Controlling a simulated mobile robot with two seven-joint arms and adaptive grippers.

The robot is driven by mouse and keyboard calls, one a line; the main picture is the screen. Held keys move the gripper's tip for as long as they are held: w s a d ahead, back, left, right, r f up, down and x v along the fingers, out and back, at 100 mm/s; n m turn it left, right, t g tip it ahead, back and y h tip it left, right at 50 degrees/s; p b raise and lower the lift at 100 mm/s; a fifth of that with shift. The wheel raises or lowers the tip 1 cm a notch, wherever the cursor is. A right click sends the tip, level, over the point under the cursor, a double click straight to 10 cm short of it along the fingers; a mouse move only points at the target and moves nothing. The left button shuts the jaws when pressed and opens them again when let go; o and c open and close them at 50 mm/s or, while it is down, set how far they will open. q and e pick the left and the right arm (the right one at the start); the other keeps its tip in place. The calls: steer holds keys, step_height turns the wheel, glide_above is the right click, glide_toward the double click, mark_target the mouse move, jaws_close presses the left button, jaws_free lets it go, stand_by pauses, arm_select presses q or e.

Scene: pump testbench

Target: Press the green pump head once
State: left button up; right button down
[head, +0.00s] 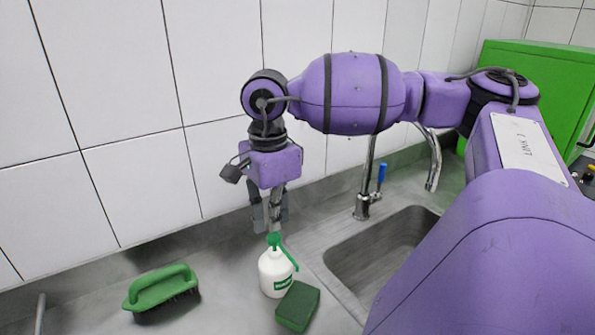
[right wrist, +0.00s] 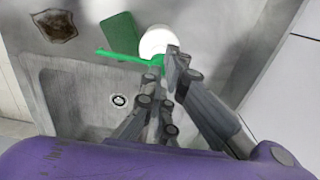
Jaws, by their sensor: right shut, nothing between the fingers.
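The pump bottle (head: 274,274) is white with a green label and stands upright on the counter left of the sink. Its green pump head (head: 274,240) is on top, with a thin green nozzle pointing to the lower right. My right gripper (head: 274,228) points down just above the pump head, its fingers shut and empty. I cannot tell whether the fingertips touch the head. In the right wrist view the fingers (right wrist: 170,60) partly cover the pump head, and the green nozzle (right wrist: 122,56) reaches left from it. My left gripper does not show.
A green sponge (head: 297,306) lies right beside the bottle. A green brush (head: 162,289) lies to the left. The sink basin (head: 380,250) and a faucet (head: 362,206) are to the right. A tiled wall stands close behind the gripper.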

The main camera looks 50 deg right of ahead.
mark_target(274, 236)
steer(key=shift+f, duration=0.75)
steer(key=shift+f+b, duration=0.35)
steer(key=shift+f, duration=0.4)
steer(key=shift+s+f, duration=0.1)
steer(key=shift+f, duration=0.2)
steer(key=shift+r, duration=1.75)
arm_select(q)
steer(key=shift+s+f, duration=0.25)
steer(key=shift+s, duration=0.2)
